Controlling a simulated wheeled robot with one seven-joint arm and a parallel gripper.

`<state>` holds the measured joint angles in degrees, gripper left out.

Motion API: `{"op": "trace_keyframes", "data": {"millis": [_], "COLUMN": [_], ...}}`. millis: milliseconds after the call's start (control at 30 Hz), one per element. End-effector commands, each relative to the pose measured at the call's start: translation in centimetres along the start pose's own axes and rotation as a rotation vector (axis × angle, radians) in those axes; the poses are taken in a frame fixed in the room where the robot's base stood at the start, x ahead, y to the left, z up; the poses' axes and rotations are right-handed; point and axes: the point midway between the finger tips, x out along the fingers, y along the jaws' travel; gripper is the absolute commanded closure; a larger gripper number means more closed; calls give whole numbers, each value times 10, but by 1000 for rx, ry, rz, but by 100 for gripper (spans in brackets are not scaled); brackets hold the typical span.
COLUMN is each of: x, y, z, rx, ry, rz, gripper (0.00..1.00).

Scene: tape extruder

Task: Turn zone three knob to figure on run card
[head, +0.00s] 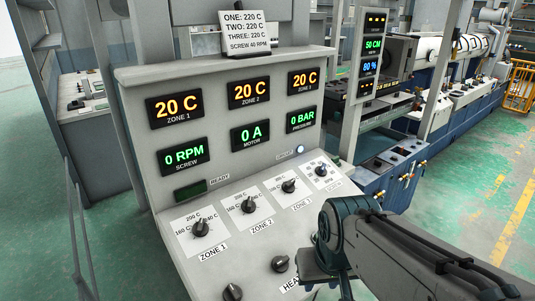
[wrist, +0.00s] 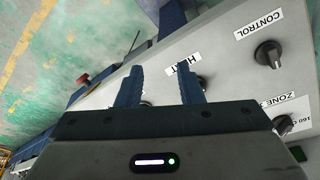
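The run card (head: 244,32) on top of the console reads 220 C for zones one, two and three, and screw 40 RPM. The zone three knob (head: 289,186) is a black knob on a white dial plate, third in the row; its exact pointer setting is too small to read. The zone 3 display (head: 303,82) reads 20 C. My gripper (wrist: 163,80) is open and empty in the wrist view, above the lower panel near the HEAT label. In the head view my arm reaches in from the lower right, apart from the zone three knob, with its fingers mostly hidden.
The zone 1 knob (head: 201,228), zone 2 knob (head: 248,204) and screw knob (head: 321,170) flank it closely. Lower knobs sit near the HEAT label (head: 290,284); the CONTROL knob (wrist: 268,54) shows in the wrist view. Open green floor lies right of the console.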

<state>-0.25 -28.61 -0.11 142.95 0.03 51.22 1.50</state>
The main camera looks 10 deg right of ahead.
Motion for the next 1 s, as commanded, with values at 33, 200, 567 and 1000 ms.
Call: {"op": "trace_keyframes", "data": {"millis": [33, 200, 567, 1000], "x": [-6, -33, -70, -64], "y": [0, -1, 9, 23], "z": [-9, -63, -216, -304], "rx": [20, 167, 598, 864], "ry": [-1, -15, -57, -89], "rz": [-5, -44, -147, -209], "gripper": [66, 66, 66, 66]}}
